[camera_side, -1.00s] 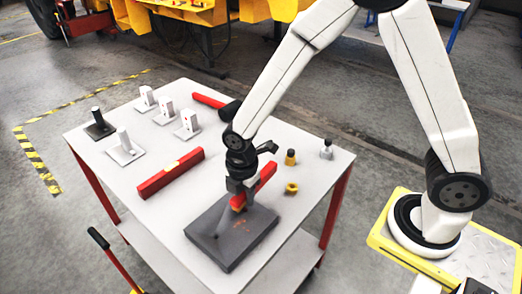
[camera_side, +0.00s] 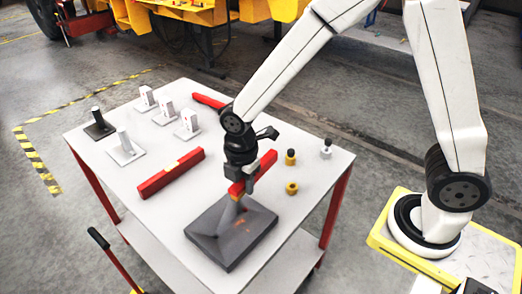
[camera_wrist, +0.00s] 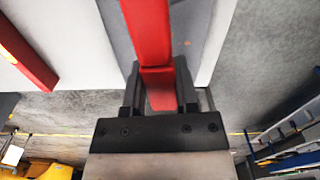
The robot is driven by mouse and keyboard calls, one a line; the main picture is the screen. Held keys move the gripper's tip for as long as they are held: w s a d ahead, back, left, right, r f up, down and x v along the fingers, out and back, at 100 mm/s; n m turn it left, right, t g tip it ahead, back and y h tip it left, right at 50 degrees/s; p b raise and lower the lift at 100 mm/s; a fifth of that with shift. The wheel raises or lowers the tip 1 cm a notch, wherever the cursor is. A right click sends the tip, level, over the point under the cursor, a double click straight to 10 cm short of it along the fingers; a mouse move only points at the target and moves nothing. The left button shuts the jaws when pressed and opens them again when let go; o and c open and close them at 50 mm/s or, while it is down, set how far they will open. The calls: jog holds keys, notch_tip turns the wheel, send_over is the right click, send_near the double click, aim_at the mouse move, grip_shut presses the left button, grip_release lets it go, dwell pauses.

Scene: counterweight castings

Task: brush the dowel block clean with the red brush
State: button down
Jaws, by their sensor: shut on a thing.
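My gripper (camera_side: 246,187) is shut on the red brush (camera_side: 251,174). In the wrist view my gripper (camera_wrist: 158,90) has a finger on each side of the red brush (camera_wrist: 147,30). The dark grey dowel block (camera_side: 231,240) lies flat near the front corner of the table, below my gripper.
A red bar with a yellow middle (camera_side: 171,174) lies left on the white table (camera_side: 200,215). Several pale castings (camera_side: 125,146) stand at the back left, with a dark one (camera_side: 99,126). Two yellow pieces (camera_side: 291,188) and a grey weight (camera_side: 326,150) stand on the right.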

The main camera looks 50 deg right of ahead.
aim_at(251, 220)
jog(key=shift+s+a+f, duration=0.5)
jog(key=shift+s+f, duration=0.1)
jog(key=shift+s, duration=0.1)
jog(key=shift+s+a+f, duration=0.5)
jog(key=shift+s+f, duration=0.05)
jog(key=shift+s, duration=0.15)
jog(key=shift+f, duration=0.1)
jog(key=shift+f, duration=2.3)
jog(key=shift+f, duration=0.6)
jog(key=shift+d, duration=0.15)
jog(key=shift+d, duration=0.45)
